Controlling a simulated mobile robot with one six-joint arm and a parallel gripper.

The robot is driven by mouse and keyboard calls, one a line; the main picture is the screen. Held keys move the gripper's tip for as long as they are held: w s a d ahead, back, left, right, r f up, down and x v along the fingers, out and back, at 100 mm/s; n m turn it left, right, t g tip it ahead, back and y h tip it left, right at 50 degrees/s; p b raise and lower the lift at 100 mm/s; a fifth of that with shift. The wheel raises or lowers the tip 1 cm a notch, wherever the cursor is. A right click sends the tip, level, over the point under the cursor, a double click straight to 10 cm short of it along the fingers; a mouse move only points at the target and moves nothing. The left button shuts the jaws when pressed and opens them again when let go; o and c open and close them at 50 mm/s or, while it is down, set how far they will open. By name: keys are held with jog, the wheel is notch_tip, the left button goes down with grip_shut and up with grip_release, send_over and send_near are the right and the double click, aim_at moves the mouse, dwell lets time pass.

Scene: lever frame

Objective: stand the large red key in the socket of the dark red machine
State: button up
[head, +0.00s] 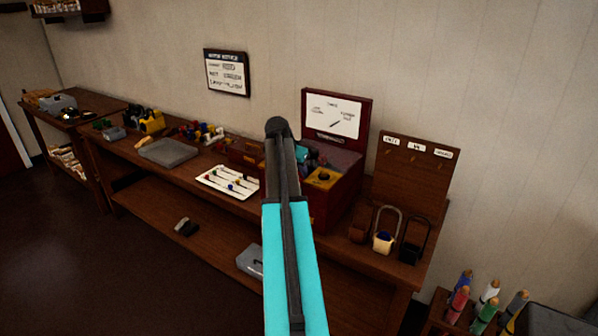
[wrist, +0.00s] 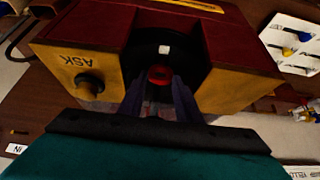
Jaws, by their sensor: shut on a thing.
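The dark red machine (head: 337,196) stands on the bench, with an open lid and a yellow panel. In the wrist view the machine (wrist: 215,38) shows yellow faces, a black knob beside the letters ASK, and a dark recess with a small white square. My gripper (wrist: 160,90) reaches into this recess, its fingers shut on a red round-ended piece (wrist: 159,74), which looks like the large red key. The key's lower part and the socket are hidden, so I cannot tell whether it is seated. In the head view my arm covers the machine's left side.
A white board (head: 228,182) with small coloured pieces and a grey tray (head: 168,152) lie left of the machine. Padlocks (head: 383,242) stand to its right, before an upright wooden panel (head: 413,175).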

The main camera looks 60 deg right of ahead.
jog(key=shift+f, duration=0.25)
jog(key=o, duration=1.2)
jog(key=p+v, duration=0.2)
jog(key=v, duration=0.5)
jog(key=shift+p, duration=0.4)
jog(key=shift+a+r, duration=0.1)
jog(key=shift+r, duration=0.05)
jog(key=b+v, duration=0.4)
jog(key=v, duration=0.9)
jog(key=shift+r, duration=0.25)
